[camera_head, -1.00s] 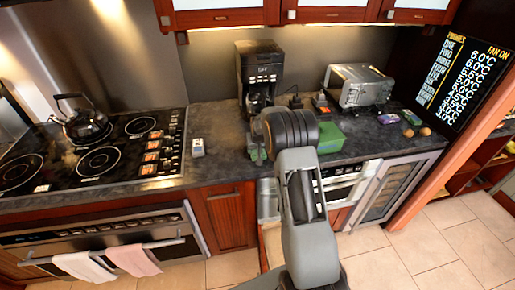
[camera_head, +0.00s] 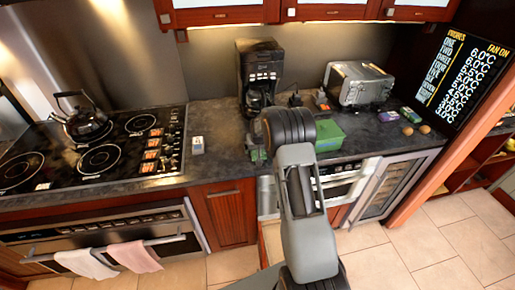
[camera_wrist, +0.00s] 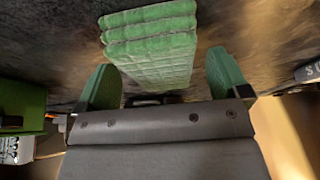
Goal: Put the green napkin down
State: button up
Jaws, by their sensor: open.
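The green napkin (camera_wrist: 150,40), a quilted, folded stack, lies on the dark counter in the wrist view. My gripper (camera_wrist: 165,80) is open, with its green fingertips apart on either side of the napkin's near end. There are gaps between the fingers and the napkin, so it does not look gripped. In the head view my arm hides most of the gripper and the napkin. A small green patch shows just left of my arm there, but I cannot tell whether it is napkin or fingertip.
A green box (camera_head: 329,136) stands close to the right of my arm. A coffee maker (camera_head: 259,77) stands behind, and a toaster oven (camera_head: 358,84) is at the back right. A stove with a kettle (camera_head: 82,117) is at left. The counter between stove and coffee maker is mostly clear.

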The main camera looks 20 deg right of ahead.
jog(key=shift+r, duration=0.25)
jog(key=s+a+r+b, duration=0.1)
jog(key=s+a+r, duration=0.2)
jog(key=s+r, duration=0.35)
jog(key=s+a+r+b, duration=0.15)
jog(key=s+r, duration=0.25)
jog(key=r, duration=0.6)
jog(key=s+a+r+n, duration=0.1)
jog(key=s+a, duration=0.3)
jog(key=s, duration=0.7)
jog(key=s+a+r+n, duration=0.1)
jog(key=s+a, duration=0.3)
jog(key=s, duration=0.8)
jog(key=shift+s+a+r+y, duration=0.2)
jog(key=shift+r+y, duration=0.2)
jog(key=shift+r, duration=0.3)
jog(key=shift+w, duration=0.1)
